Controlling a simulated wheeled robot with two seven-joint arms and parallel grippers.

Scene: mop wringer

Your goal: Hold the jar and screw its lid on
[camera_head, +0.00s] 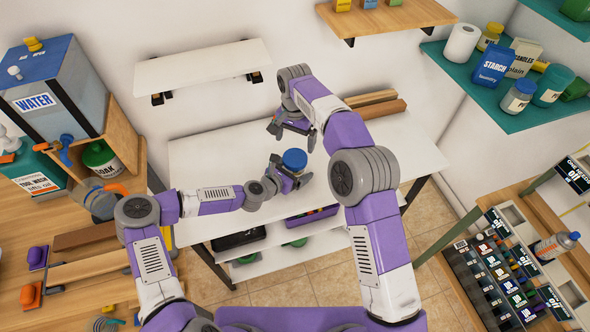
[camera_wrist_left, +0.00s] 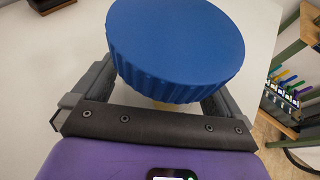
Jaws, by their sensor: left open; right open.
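A jar with a wide blue ribbed lid (camera_head: 294,159) on top stands on the white table; the lid also shows large in the left wrist view (camera_wrist_left: 175,45). Whether the lid is threaded tight I cannot tell. The jar body is mostly hidden beneath it; a small yellowish patch (camera_wrist_left: 172,105) shows under the lid. My left gripper (camera_head: 291,176) is open, its fingers on either side of the jar below the lid. My right gripper (camera_head: 292,134) is open and empty, above the table just behind the lid in the picture.
The white table (camera_head: 215,155) is clear left of the jar. Wooden blocks (camera_head: 378,106) lie at its back right. A white wall shelf (camera_head: 203,65) hangs behind. A water tank (camera_head: 50,88) stands at the left, and a teal shelf (camera_head: 490,95) holds containers at the right.

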